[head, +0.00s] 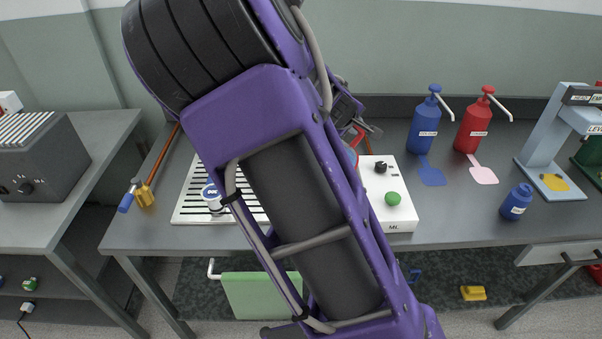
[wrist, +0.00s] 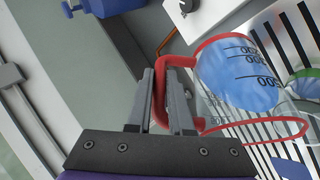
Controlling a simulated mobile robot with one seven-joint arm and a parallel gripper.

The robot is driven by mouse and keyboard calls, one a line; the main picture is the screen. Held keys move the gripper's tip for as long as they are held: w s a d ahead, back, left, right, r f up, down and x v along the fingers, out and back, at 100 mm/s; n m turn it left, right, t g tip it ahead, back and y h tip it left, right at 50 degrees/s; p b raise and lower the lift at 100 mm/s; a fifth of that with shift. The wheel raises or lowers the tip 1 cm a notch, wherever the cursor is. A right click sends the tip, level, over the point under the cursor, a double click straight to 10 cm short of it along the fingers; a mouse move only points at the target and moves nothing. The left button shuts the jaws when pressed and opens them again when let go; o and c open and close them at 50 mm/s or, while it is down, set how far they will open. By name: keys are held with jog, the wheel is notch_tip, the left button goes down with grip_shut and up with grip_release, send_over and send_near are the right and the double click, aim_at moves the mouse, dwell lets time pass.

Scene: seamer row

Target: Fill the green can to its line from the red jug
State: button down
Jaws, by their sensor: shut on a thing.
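My gripper (wrist: 165,85) is shut on the red handle of the red jug (wrist: 238,72) in the wrist view. The jug has a clear body with dark measure marks, red bands, and blue liquid at its upper end in that picture. Only a red sliver of the jug (head: 358,138) shows past my arm in the head view. A green-edged vessel, apparently the green can (wrist: 303,82), is cut off at the right edge of the wrist view, beside the jug. Its line is not readable. My arm hides the can in the head view. I see no stream of liquid.
A slatted drip tray (head: 190,205) lies left of my arm with a white-and-blue container (head: 212,197) on it. A white box with a green knob (head: 401,217) stands right. Blue (head: 425,131) and red (head: 472,133) pump bottles and a small blue bottle (head: 516,203) stand farther right.

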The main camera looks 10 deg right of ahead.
jog(key=shift+s+a+r+n+t+h+b, duration=0.2)
jog(key=shift+a+r+h+b, duration=0.3)
jog(key=shift+r, duration=0.25)
jog(key=shift+s+a+r+n+t+h+b, duration=0.1)
jog(key=shift+a+r+t+h+b, duration=0.1)
jog(key=shift+a+r+h+b, duration=0.4)
dwell(3.8)
jog(key=shift+w+d+y+p, duration=0.1)
jog(key=shift+d+y+p, duration=0.5)
jog(key=shift+p, duration=0.25)
jog(key=shift+w+d+f+m+g+y+p, duration=0.1)
jog(key=shift+d+f+m+g+y+p, duration=0.15)
jog(key=shift+f, duration=0.25)
jog(key=shift+d+f+m+g+y+p, duration=0.1)
jog(key=shift+d+f+m+g+y, duration=0.05)
jog(key=shift+d+f, duration=0.3)
jog(key=shift+w+d+f+y+p, duration=0.15)
jog(key=shift+d+f+y+p, duration=0.1)
jog(key=shift+f+y+p, duration=0.25)
jog(key=shift+a+f, duration=0.1)
jog(key=shift+w+d+g+p, duration=0.1)
jog(key=shift+d+g+p, duration=0.2)
jog(key=shift+p, duration=0.1)
